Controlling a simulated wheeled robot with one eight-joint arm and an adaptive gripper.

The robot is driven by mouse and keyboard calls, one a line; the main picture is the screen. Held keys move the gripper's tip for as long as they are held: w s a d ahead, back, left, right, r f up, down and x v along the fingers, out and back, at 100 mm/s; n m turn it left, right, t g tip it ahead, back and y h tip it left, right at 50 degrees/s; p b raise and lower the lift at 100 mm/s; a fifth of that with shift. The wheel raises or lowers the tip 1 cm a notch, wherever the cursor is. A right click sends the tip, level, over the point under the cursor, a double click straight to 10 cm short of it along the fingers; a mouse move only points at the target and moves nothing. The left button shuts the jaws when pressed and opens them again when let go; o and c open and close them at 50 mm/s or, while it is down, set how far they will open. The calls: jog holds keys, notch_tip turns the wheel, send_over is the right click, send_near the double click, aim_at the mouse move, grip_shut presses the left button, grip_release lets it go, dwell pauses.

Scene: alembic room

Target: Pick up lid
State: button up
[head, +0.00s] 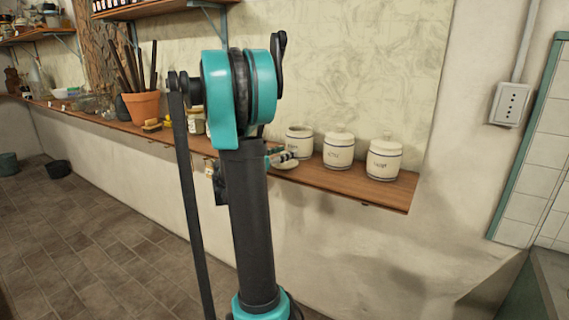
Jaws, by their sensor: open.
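The lid (288,166) looks like a pale round piece lying on the wooden shelf, in front of an uncovered white canister (300,145). My gripper (288,156) is small in the view and partly hidden behind my own arm. Its fingers are open, just above or at the lid. I cannot tell whether they touch it. Part of the lid is covered by the gripper.
A terracotta pot (141,106) and small items stand to the left.

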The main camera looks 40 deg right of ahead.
grip_shut()
jog(key=shift+r, duration=0.2)
